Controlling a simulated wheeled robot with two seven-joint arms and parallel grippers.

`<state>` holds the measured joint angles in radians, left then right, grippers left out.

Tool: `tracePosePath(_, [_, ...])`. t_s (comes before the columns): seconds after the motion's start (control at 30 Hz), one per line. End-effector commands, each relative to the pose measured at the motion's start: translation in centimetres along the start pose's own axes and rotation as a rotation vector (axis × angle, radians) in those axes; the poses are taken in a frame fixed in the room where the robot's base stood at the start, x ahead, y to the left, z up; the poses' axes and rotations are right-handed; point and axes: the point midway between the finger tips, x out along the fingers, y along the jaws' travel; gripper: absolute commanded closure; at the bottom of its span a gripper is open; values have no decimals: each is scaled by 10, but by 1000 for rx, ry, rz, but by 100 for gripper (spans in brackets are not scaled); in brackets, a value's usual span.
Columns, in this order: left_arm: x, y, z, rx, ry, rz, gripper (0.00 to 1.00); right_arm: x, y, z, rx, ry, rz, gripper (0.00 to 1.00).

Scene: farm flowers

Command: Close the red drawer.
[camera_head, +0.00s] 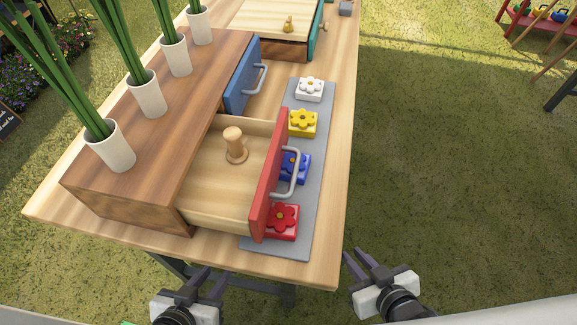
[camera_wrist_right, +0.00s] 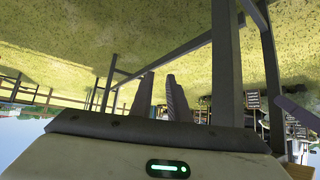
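The red drawer front (camera_head: 265,195) belongs to a light wooden drawer that is pulled well out of the brown wooden cabinet (camera_head: 125,205). Its grey handle (camera_head: 294,172) faces right, over the grey mat. A wooden peg-shaped piece (camera_head: 235,145) stands inside the drawer. My left gripper (camera_head: 202,276) is low in the head view, off the table's near edge, open and empty. My right gripper (camera_head: 354,254) is to the right of the table's near corner, apart from the drawer, open and empty. Its two fingers also show in the right wrist view (camera_wrist_right: 160,88) with a gap between them.
A grey mat (camera_head: 310,235) holds white (camera_head: 310,89), yellow (camera_head: 302,122), blue (camera_head: 302,165) and red (camera_head: 283,220) flower blocks beside the drawer front. A blue drawer (camera_head: 243,75) is farther back. White plant pots (camera_head: 109,148) line the cabinet top. Grass right of the table is open.

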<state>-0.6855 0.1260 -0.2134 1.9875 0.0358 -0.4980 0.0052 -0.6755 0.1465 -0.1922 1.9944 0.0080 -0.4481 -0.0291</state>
Motion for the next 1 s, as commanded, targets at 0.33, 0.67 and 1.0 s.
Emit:
tracePosePath(0.33, [21,-1,22,-7,1,7,69,-78,122,-241,-1375,803,491,100])
tracePosePath(0.67, [33,-3,34,-3,8,12,69,-178,43,-264,2579,-1404,-749,100])
tracePosePath(1.0, [34,-3,35,-2,5,13,69,-184,32,-241,2291,-1254,-590,100])
